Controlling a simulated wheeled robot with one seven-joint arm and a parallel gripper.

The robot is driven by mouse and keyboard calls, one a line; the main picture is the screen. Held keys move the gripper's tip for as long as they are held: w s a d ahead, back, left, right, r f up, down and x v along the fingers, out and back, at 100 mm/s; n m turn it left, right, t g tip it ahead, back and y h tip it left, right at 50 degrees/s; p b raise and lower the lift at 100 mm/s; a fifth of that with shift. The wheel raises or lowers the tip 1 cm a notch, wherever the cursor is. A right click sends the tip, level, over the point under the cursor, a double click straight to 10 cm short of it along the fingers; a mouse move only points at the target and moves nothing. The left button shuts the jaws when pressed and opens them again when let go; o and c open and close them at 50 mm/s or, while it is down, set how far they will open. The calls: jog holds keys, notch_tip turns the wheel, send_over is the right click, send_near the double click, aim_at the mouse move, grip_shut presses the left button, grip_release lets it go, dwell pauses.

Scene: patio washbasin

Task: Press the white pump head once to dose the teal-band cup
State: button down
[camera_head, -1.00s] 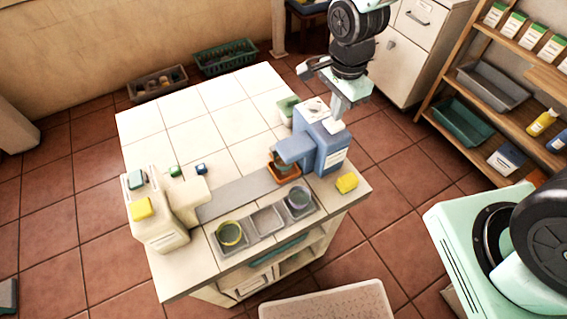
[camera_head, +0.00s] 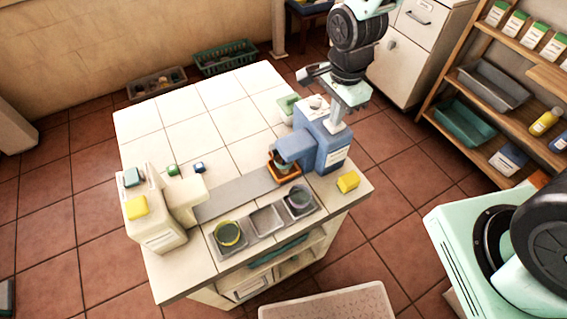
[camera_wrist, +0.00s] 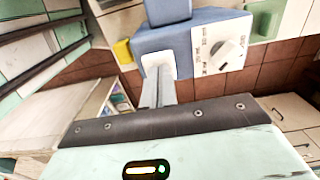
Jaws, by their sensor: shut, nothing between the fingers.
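The blue dispenser (camera_head: 309,149) stands at the right side of the tiled table, with its spout over an orange tray (camera_head: 289,178). A cup (camera_head: 283,164) sits in that tray under the spout; its band is too small to tell clearly. My gripper (camera_head: 338,124) points down over the dispenser's right part, fingers shut and empty. In the wrist view, my gripper (camera_wrist: 160,78) has its fingertips at the white pump head (camera_wrist: 153,60), partly hiding it. I cannot tell whether they touch it. A white panel with a dial (camera_wrist: 222,52) lies beside it on the dispenser.
A cream machine (camera_head: 150,221) stands at the table's left. A yellow-banded cup (camera_head: 230,234) and a grey cup (camera_head: 299,197) sit in front trays. A yellow block (camera_head: 348,182) lies right of the dispenser. A green-topped container (camera_head: 288,105) stands behind it. The table's back is clear.

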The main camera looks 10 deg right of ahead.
dwell(0.3)
jog(key=shift+r+p, duration=1.15)
jog(key=shift+r, duration=0.15)
notch_tip(320, 180, up, 6)
jog(key=p, duration=0.5)
dwell(0.4)
jog(key=s+a+r+n+b, duration=0.2)
jog(key=s+a+n+b, duration=0.1)
jog(key=s+n, duration=0.7)
jog(key=s+a+r+n+b, duration=0.3)
jog(key=s+n+b, duration=0.1)
jog(key=s+n, duration=0.6)
jog(key=shift+a+r+n+y+b, duration=0.15)
jog(key=shift+n+y+b, duration=0.2)
jog(key=shift+n, duration=0.75)
